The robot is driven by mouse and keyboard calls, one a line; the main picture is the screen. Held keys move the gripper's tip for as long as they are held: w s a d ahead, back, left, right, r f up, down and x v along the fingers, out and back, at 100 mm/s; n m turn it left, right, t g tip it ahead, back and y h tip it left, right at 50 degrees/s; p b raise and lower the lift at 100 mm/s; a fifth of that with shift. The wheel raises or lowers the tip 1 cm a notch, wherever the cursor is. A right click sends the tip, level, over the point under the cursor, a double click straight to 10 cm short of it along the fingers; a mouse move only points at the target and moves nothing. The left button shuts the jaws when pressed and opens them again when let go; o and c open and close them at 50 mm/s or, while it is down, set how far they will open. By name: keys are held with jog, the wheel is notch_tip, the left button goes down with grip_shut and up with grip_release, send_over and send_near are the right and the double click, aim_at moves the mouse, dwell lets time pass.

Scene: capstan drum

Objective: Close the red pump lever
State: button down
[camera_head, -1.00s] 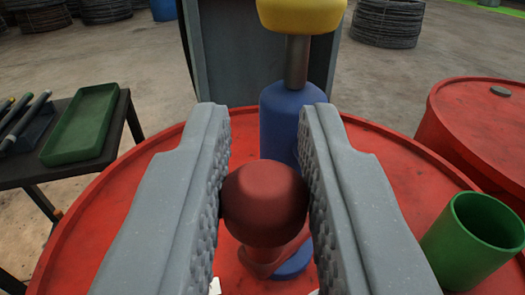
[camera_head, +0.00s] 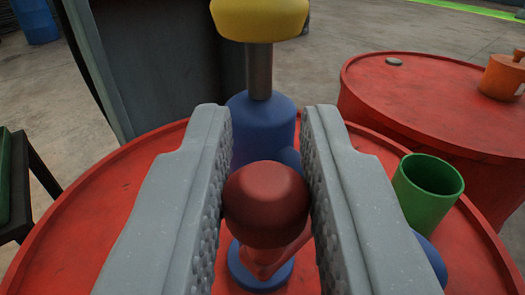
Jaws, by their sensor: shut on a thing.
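The red pump lever's round knob (camera_head: 266,204) sits between the two grey jaws of my gripper (camera_head: 266,205), which is shut on it. Below the knob the red lever arm (camera_head: 268,260) runs down to a round blue base (camera_head: 250,272). Behind it stands a blue pump body (camera_head: 258,122) with a metal rod (camera_head: 259,70) and a yellow cap (camera_head: 258,18) on top. The jaws hide the sides of the pump. All this stands on a red drum top (camera_head: 120,205).
A green cup (camera_head: 426,195) stands at the right on the drum, with a blue rounded thing (camera_head: 432,260) partly hidden by the right jaw. A second red drum (camera_head: 430,105) at the right holds an orange pot (camera_head: 502,76). A dark cabinet (camera_head: 165,60) stands behind.

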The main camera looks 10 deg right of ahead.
jog(key=shift+w+a+m+h+p, duration=0.15)
jog(key=shift+m+h+p, duration=0.55)
jog(key=shift+p, duration=1.05)
jog(key=c, duration=1.3)
grip_release()
jog(key=shift+w, duration=0.15)
jog(key=shift+s, duration=0.2)
jog(key=s+a, duration=0.2)
jog(key=s, duration=1.1)
jog(key=shift+a, duration=0.35)
jog(key=shift+s, duration=0.1)
